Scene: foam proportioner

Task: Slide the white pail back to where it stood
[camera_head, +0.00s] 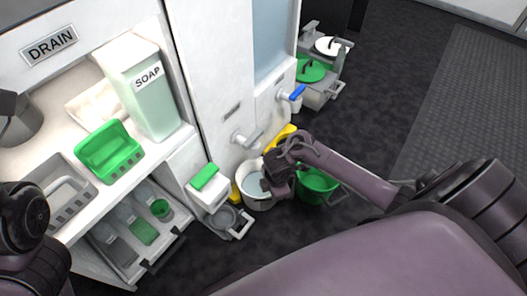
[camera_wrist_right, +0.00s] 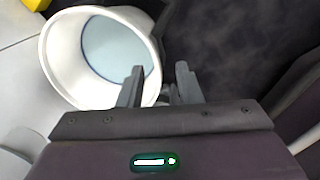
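The white pail (camera_head: 254,197) stands on the dark floor in front of the white cabinet, with pale blue liquid or a pale blue bottom inside. In the right wrist view the white pail (camera_wrist_right: 62,62) fills the upper left. My right gripper (camera_head: 268,183) is over the pail's right side and partly hides it. In the right wrist view my right gripper (camera_wrist_right: 158,82) has its fingers apart, one over the pail's opening and one outside, with the rim between them. I cannot tell whether they touch the wall. My left arm shows at the left edge, but its gripper does not.
A green pail (camera_head: 316,186) stands close at the right, partly behind my right arm. A yellow object (camera_head: 281,139) is behind the pails. Lever taps (camera_head: 249,138) stick out above. Floor farther right is clear.

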